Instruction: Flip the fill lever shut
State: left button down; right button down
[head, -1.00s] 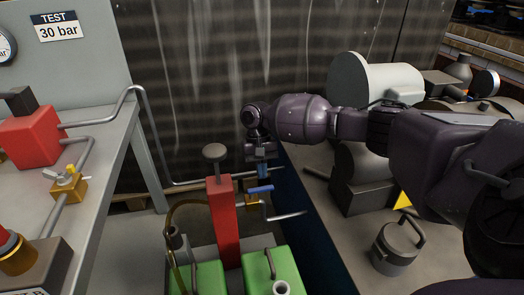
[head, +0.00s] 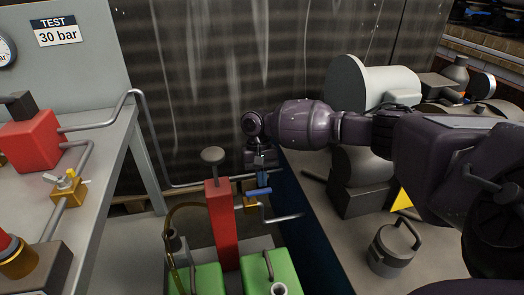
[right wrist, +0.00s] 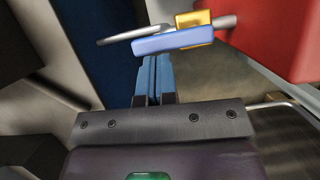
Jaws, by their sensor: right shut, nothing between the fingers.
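The fill lever (head: 258,191) is a short blue handle on a brass valve (head: 250,203), beside the red pump column. It lies roughly level, pointing to the right. In the right wrist view the blue lever (right wrist: 172,40) lies crosswise just beyond my fingertips, with the brass valve body (right wrist: 193,20) behind it. My right gripper (head: 262,178) points down just above and behind the lever. Its blue fingers (right wrist: 153,70) are shut together and empty. They are close to the lever; whether they touch it I cannot tell. My left gripper is out of view.
A grey pipe (head: 282,218) sticks out below the lever. A bench with a lidded grey pot (head: 390,250) is at the right. A grey table (head: 115,150) with red and brass fittings is at the left.

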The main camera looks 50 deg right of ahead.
jog(key=shift+r, duration=0.2)
pick_arm(q)
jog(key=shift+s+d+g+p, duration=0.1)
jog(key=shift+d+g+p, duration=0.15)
jog(key=shift+p, duration=0.4)
pick_arm(e)
jog(key=shift+s+m, duration=0.15)
jog(key=shift+m, duration=0.25)
